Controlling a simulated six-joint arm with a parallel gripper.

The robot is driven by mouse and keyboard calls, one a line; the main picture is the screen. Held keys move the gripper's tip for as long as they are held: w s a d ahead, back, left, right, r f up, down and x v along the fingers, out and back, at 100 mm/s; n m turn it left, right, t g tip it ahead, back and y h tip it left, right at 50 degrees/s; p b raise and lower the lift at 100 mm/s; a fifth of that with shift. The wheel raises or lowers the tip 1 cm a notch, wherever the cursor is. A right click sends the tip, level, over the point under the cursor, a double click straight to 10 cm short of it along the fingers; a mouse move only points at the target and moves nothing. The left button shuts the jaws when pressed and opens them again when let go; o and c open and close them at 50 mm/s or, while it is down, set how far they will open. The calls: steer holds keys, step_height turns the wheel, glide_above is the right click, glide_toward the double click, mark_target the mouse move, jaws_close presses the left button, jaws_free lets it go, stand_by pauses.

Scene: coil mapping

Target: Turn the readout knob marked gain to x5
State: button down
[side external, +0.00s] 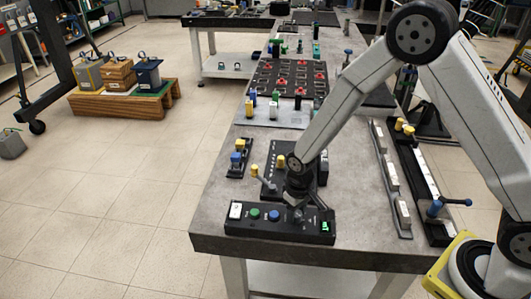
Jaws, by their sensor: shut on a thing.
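A long black readout box (265,228) lies along the near edge of the grey table. On its top are a white panel (236,210) at the left, a green knob (255,213), a blue knob (274,215) and a small green-lit part (325,226) at the right. My gripper (297,211) points down onto the box, just right of the blue knob. It is shut on a knob there, which the fingers mostly hide. The markings and the knob's setting are too small to read.
Just behind the box stand a black panel (270,176) with a yellow-topped lever (281,160) and a small block with blue and yellow knobs (238,158). Long rails (391,175) run along the right side. The table's bare left front strip (213,205) is clear.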

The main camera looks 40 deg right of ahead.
mark_target(297, 213)
steer(key=shift+m, duration=0.5)
steer(key=shift+c, duration=1.1)
jaws_free()
steer(key=shift+r, duration=3.9)
steer(key=s+d+r+t, duration=0.2)
steer(key=s+d+r, duration=0.4)
steer(key=s, duration=0.5)
steer(key=shift+d+t, duration=0.3)
steer(key=shift+d, duration=0.6)
